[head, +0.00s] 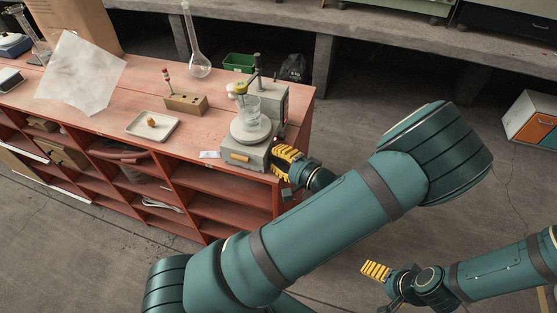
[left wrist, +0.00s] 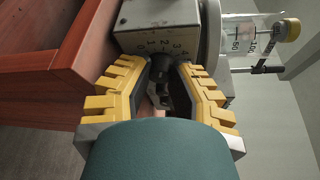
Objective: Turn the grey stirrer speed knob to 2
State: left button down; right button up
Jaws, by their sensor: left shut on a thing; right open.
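The stirrer (head: 252,157) stands at the right end of the red bench, with a round plate on top and a glass beaker (head: 252,108) on it. My left gripper (head: 286,166) is at the stirrer's right side. In the left wrist view, the dark grey knob (left wrist: 161,66) sits between the yellow-padded fingers of this gripper (left wrist: 158,85), which are shut on it. Printed numbers, among them 2, 3 and 4, show on the stirrer face (left wrist: 155,38) above the knob. The knob's pointer cannot be made out. My right gripper (head: 376,273) is open and empty, above the floor at lower right.
A wooden block (head: 186,104) and a white tray (head: 152,126) with a small brown thing lie left of the stirrer. A tall flask (head: 198,62) and a green bin (head: 239,63) stand behind. The bench's right edge (left wrist: 75,45) is close to my left gripper.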

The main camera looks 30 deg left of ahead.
pick_arm(q)
jog(key=shift+a, duration=0.1)
dwell(0.3)
jog(key=c, duration=0.8)
grip_release()
jog(key=shift+s, duration=0.15)
jog(key=shift+o, duration=0.2)
jog(key=shift+f, duration=0.1)
